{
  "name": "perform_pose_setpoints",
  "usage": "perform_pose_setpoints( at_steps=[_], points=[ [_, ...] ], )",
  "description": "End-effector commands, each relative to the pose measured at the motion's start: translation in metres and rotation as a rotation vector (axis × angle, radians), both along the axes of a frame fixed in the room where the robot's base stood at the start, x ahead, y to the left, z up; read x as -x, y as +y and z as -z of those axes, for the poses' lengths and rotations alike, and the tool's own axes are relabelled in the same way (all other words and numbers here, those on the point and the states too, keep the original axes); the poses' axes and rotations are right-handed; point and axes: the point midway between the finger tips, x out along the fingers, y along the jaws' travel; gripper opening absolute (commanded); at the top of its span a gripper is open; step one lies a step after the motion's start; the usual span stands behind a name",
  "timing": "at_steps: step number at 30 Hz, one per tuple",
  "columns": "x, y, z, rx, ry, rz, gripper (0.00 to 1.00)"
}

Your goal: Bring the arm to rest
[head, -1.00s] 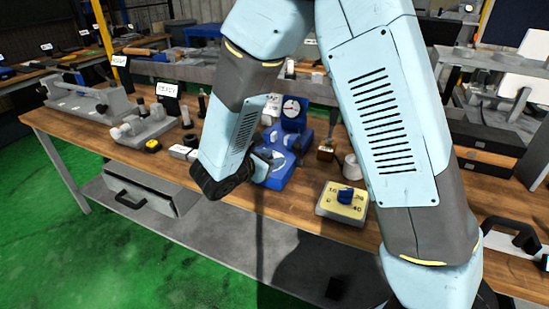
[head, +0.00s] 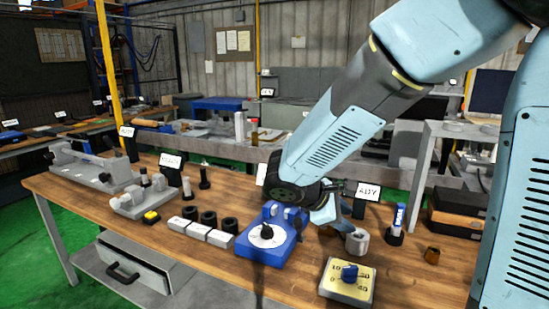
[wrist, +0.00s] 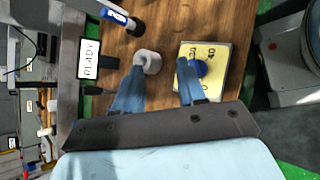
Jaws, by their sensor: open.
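My gripper (wrist: 160,85) shows in the wrist view with its two blue fingers apart and nothing between them. It is above the wooden workbench (head: 200,262). In the wrist view a grey-white cylinder (wrist: 149,61) lies just beyond the left finger, and the yellow dial box (wrist: 203,70) with its blue knob is beyond the right finger. I cannot tell how high the fingers are above the bench.
The dial box (head: 347,281) and the cylinder (head: 357,241) stand right of the blue fixture. White blocks (head: 194,231) and black rings (head: 208,218) stand left of it. A READY sign (head: 367,192) is behind. A grey shelf frame (head: 424,165) bounds the right side.

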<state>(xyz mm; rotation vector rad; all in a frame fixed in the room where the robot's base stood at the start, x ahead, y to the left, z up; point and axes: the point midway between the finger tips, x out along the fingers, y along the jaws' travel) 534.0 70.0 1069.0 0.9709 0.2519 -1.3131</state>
Motion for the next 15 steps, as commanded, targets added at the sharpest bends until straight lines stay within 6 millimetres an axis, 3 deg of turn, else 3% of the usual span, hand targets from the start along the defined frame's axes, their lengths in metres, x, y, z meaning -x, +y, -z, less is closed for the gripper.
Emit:
perform_pose_setpoints(
  at_steps=[6,15],
  points=[
    [0.035,-0.037,-0.023,-0.226,-0.095,0.245,0.4],
    [0.08,-0.063,-0.049,-0.55,-0.254,0.553,0.4]
  ],
)
